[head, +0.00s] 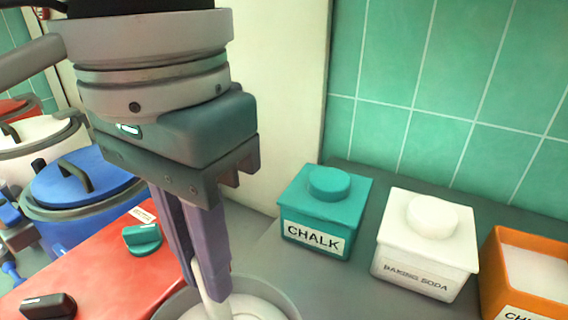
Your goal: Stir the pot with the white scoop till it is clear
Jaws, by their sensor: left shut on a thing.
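My left gripper (208,275) comes down from the upper left and is shut on the handle of the white scoop (214,308). The scoop's lower end is cut off by the bottom edge of the head view. The pot (283,302) is at the bottom centre, with only its grey rim and pale white contents in view. The gripper's fingertips are over the pot, and the scoop points down into it. How clear the contents are cannot be told. My right gripper is not in view.
A teal box marked CHALK (318,211), a white BAKING SODA box (427,246) and an open orange box (527,275) stand on the grey counter to the right. A blue lidded pot (95,222) and a red panel with knobs (95,275) are at left.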

